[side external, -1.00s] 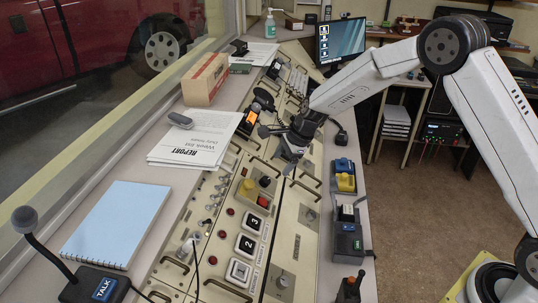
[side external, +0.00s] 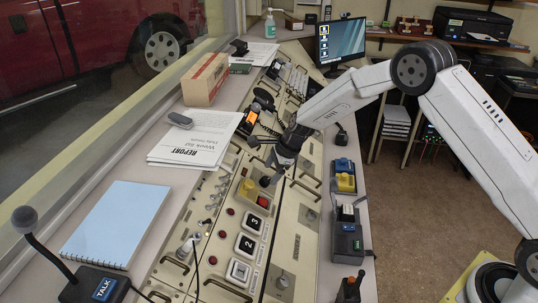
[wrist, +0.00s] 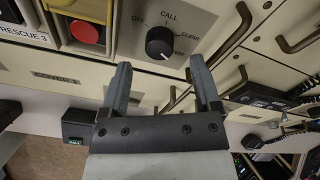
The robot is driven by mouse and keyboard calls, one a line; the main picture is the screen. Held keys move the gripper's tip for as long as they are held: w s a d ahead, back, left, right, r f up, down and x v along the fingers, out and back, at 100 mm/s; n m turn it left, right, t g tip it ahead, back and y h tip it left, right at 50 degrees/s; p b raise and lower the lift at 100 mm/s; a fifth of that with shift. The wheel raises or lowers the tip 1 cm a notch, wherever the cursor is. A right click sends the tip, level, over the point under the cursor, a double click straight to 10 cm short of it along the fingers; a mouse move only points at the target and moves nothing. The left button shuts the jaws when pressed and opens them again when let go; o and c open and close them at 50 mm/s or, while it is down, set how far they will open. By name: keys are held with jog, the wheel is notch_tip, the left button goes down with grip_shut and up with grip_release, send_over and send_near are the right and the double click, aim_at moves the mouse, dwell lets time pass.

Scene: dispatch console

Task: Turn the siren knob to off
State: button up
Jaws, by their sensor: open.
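A round black knob (wrist: 160,42) shows in the wrist view on a beige panel. Labels reading OFF, CALL and what looks like CLEAR ring it; another is partly hidden. No siren label is readable. A pale mark on the knob points down and slightly right in the picture, away from OFF. My gripper (wrist: 160,64) is open, with its two fingers apart and nothing between them. The knob lies just beyond the fingertips, with no visible contact. In the side view my gripper (side external: 268,180) is low over the console and covers the knob.
A red button (wrist: 87,32) in a raised frame is left of the knob. A yellow part (side external: 249,188) and numbered switches (side external: 252,223) are nearby. Curved metal handles (wrist: 298,42) rise from the panel on the right. A paper report (side external: 190,140) lies behind the panel.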

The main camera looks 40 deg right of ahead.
aim_at(267, 179)
jog(key=shift+x, duration=1.65)
jog(key=shift+c, duration=0.2)
grip_shut()
